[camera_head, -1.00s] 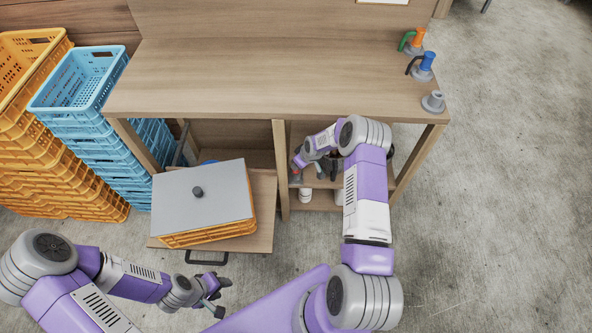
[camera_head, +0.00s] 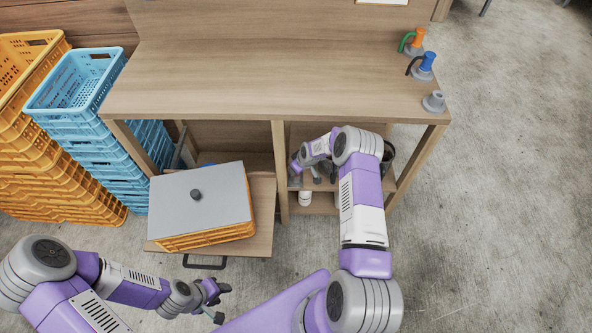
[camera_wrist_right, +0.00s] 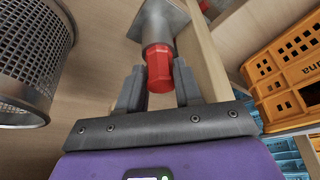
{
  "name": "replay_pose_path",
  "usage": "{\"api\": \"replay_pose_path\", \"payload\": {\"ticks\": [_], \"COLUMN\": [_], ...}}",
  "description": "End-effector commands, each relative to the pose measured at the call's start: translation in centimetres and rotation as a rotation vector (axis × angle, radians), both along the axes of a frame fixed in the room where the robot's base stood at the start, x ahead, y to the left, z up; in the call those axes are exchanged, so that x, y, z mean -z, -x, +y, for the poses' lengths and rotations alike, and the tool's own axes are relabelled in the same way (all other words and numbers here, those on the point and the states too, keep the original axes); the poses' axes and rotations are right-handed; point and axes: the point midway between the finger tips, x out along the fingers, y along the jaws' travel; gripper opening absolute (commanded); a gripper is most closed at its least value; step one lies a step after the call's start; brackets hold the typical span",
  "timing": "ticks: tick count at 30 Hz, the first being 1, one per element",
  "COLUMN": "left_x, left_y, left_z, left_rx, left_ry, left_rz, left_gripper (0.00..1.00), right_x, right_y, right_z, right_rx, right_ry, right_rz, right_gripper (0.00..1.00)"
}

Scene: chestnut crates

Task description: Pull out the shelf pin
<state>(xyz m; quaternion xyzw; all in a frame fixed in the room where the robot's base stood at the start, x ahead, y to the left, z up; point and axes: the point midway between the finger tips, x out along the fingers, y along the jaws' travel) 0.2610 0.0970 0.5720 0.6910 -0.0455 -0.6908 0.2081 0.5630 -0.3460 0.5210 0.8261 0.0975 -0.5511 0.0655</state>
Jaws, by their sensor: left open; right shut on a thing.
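The shelf pin's red knob (camera_wrist_right: 158,68) shows in the right wrist view, projecting from a grey metal mount (camera_wrist_right: 160,22) beside a wooden panel. My right gripper (camera_wrist_right: 158,92) has its two fingers on either side of the knob and is shut on it. The pin's inner end is hidden. In the head view my right gripper (camera_head: 296,179) is inside the right bay under the workbench, near the middle post, and the knob is hard to make out there. My left gripper (camera_head: 221,302) is open and empty in front of the pulled-out board.
A wire-mesh bin (camera_wrist_right: 30,55) stands close on the left in the right wrist view. A grey-lidded orange crate (camera_head: 205,240) sits on the pulled-out board (camera_head: 264,215). Blue and orange crate stacks stand left of the workbench (camera_head: 270,85). The floor on the right is clear.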

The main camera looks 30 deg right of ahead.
Motion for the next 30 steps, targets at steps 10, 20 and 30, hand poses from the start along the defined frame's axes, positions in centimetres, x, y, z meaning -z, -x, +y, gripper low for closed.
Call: {"api": "replay_pose_path", "payload": {"ticks": [10, 20, 30], "left_x": [-1.1, -3.0, -5.0], "left_y": [0.0, 0.0, 0.0], "left_z": [0.0, 0.0, 0.0], "left_rx": [0.000, 0.000, 0.000], "left_ry": [0.000, 0.000, 0.000], "left_rz": [0.000, 0.000, 0.000], "left_gripper": [0.43, 0.43, 0.43], "right_x": [-2.7, -7.2, -7.2], "right_y": [0.0, 1.5, 10.7], "right_z": [0.0, -0.5, -2.7], "right_rx": [0.000, 0.003, 0.006], "right_ry": [0.001, -0.001, -0.002], "right_rz": [-0.001, 0.005, 0.006], "right_gripper": [0.02, 0.02, 0.02]}}
